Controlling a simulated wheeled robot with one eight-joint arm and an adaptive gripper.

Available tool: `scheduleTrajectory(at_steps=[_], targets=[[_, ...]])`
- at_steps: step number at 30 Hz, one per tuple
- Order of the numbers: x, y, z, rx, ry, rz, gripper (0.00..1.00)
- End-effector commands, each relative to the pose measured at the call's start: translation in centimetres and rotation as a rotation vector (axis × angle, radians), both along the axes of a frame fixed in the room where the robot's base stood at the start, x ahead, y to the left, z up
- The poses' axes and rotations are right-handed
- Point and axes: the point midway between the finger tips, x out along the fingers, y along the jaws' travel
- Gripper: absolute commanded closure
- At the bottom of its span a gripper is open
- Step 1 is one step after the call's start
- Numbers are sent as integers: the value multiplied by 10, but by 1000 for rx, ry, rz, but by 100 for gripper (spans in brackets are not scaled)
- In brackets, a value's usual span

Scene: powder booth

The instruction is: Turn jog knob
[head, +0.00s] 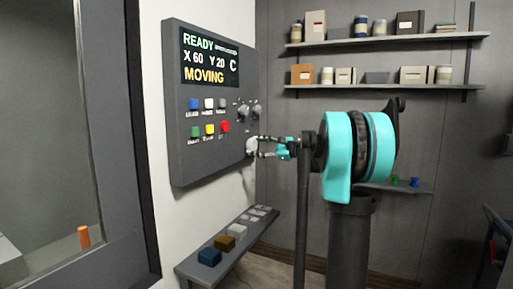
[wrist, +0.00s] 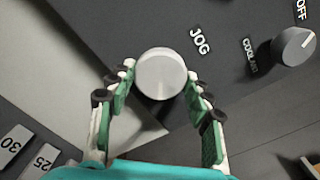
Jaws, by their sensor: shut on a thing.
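The jog knob (wrist: 161,75) is a round light-grey knob beside the white word JOG on the dark control panel (head: 207,150). In the head view the jog knob (head: 251,147) is at the panel's lower right. My gripper (wrist: 160,85) has a finger on each side of the knob, with the green pads against its sides. In the head view my gripper (head: 262,147) reaches the knob from the right. The panel's screen (head: 209,58) reads READY, X 60, Y 20, C and MOVING.
A coolant knob (wrist: 294,47) sits right of the jog knob in the wrist view. Coloured buttons (head: 210,129) are left of it in the head view. A ledge (head: 190,268) with several blocks runs below the panel. Shelves (head: 375,88) hang on the back wall.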

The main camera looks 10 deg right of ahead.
Motion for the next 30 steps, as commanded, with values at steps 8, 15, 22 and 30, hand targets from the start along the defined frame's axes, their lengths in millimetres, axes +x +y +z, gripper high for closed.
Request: scheduleTrajectory(at_steps=[8,15,22,30], targets=[[0,-1,-1,38,56,-1,78],[0,0,-1,43,64,-1,78],[0,0,-1,42,63,-1,47],[0,0,-1,44,62,0,29]])
